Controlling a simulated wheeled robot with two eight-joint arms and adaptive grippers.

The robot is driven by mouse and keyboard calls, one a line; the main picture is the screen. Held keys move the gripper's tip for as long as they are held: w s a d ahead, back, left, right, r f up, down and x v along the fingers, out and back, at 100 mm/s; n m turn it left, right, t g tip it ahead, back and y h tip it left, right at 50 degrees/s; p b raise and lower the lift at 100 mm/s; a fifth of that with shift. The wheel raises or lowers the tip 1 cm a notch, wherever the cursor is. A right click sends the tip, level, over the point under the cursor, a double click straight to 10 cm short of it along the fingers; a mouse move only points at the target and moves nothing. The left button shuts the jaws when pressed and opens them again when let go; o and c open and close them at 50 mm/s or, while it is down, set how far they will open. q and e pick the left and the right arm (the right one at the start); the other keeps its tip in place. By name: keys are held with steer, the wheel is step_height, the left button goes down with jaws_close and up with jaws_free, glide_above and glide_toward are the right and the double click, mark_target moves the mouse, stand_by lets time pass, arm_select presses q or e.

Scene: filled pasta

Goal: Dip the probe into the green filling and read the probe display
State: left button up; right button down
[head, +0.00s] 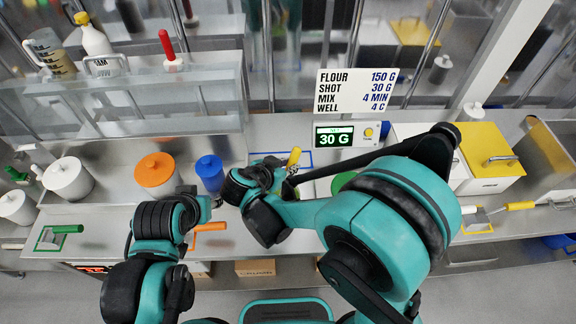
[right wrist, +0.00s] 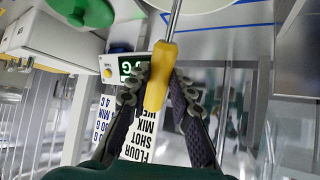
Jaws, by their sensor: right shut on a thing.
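My right gripper (right wrist: 158,85) is shut on the yellow handle of a tool (right wrist: 158,72), whose metal shaft runs up out of the right wrist view. The handle also shows in the head view (head: 294,157), above the counter, partly behind my right arm. I cannot tell whether this tool is the probe. A display (head: 346,135) reads 30 G in green; it also shows in the right wrist view (right wrist: 128,66). A green lid (head: 342,182) is mostly behind my right arm. No green filling is visible. My left gripper (head: 213,203) hangs over the counter; its fingers are unclear.
A red-handled tool (head: 167,45) stands on the shelf. An orange lid (head: 154,170) and a blue lid (head: 209,170) are at the left. A yellow-lidded box (head: 487,150) and a yellow-handled scoop (head: 505,208) are at the right. A recipe sign (head: 355,90) stands at the back.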

step_height(320, 180, up, 9)
steer(key=p, duration=0.6)
steer(key=shift+r, duration=0.2)
steer(key=shift+f, duration=0.1)
stand_by(1.2)
